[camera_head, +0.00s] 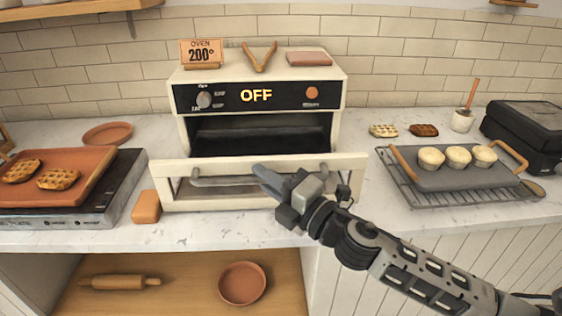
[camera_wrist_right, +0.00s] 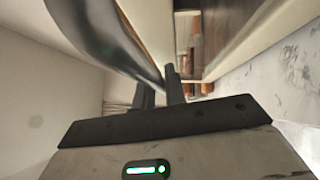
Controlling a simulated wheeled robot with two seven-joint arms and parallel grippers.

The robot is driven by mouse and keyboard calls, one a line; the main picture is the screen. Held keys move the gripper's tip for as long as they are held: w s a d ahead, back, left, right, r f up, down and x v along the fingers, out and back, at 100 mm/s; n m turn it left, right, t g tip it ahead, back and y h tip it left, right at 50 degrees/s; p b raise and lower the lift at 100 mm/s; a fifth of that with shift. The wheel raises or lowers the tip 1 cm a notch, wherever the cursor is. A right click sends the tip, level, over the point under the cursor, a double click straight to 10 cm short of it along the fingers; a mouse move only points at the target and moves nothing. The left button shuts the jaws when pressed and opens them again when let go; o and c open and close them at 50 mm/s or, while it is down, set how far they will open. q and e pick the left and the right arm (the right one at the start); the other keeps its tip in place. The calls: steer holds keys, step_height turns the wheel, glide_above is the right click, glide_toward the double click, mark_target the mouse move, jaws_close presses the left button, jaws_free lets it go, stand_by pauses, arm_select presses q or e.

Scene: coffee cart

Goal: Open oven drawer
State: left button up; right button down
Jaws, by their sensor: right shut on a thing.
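A cream oven (camera_head: 335,95) stands on the counter, its dark display reading "OFF". Its front panel (camera_head: 348,163), with a window and a grey horizontal handle (camera_head: 220,181), sits out from the body at the bottom. The dark inside (camera_head: 260,135) shows above it. My right gripper (camera_head: 268,180) reaches in from the right and is shut on the handle, right of its middle. In the right wrist view, the handle (camera_wrist_right: 110,45) runs large and blurred past the fingers (camera_wrist_right: 165,85). The grip itself is partly hidden. My left gripper is not in view.
A griddle with a terracotta tray (camera_head: 90,165) of waffles stands left, with an orange block (camera_head: 146,207) beside the oven. A rack with a grey muffin tray (camera_head: 450,180) stands right. Tongs (camera_head: 260,57) and a sign (camera_head: 201,53) top the oven. The counter's front edge is close below the panel.

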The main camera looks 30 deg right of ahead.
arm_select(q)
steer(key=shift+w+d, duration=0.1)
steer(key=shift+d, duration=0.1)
arm_select(e)
steer(key=shift+s+a, duration=0.1)
steer(key=shift+s, duration=0.1)
steer(key=c, duration=1.5)
jaws_free()
steer(key=shift+o, duration=0.2)
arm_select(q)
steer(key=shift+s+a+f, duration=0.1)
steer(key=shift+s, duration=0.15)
